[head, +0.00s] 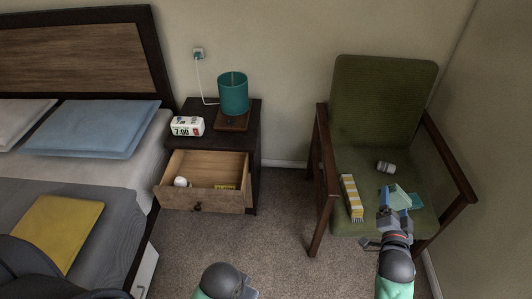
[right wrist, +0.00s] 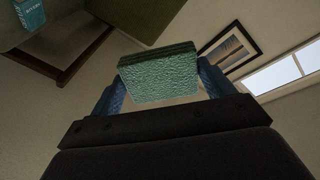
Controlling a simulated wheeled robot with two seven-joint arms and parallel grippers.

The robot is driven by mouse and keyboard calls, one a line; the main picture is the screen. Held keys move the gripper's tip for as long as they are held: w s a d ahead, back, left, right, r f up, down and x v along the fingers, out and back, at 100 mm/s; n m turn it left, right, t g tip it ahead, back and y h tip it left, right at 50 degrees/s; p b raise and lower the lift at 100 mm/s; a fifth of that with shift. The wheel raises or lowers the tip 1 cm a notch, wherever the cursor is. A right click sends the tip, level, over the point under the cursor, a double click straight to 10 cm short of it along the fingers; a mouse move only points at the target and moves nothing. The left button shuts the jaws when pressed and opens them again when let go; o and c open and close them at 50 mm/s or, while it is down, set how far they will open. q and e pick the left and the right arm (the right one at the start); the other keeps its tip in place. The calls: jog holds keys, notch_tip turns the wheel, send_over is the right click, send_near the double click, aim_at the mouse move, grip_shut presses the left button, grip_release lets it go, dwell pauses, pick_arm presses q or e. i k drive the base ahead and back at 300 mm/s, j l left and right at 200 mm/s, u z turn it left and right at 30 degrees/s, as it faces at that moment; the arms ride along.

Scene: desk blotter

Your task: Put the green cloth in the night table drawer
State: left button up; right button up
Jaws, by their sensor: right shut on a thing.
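The green cloth (head: 399,197) is in my right gripper (head: 390,205), just above the seat of the green armchair. In the right wrist view the cloth (right wrist: 160,78) is a folded, textured pale-green block between the two blue fingers of the gripper (right wrist: 160,90). The night table (head: 252,125) stands between bed and armchair. Its drawer (head: 203,199) is pulled open, with a small white thing (head: 181,182) and a yellow item (head: 225,187) inside. A dark part of my left arm shows at the bottom, but its gripper does not show.
Carpet (head: 285,215) lies clear between drawer and chair.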

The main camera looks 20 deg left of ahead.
aim_at(208, 172)
jog(key=i+l+u, duration=0.1)
jog(key=i+l, duration=0.15)
jog(key=i, duration=0.25)
jog(key=i+l+u, duration=0.1)
jog(key=i+l, duration=0.2)
jog(key=i, duration=0.15)
jog(key=u, duration=2)
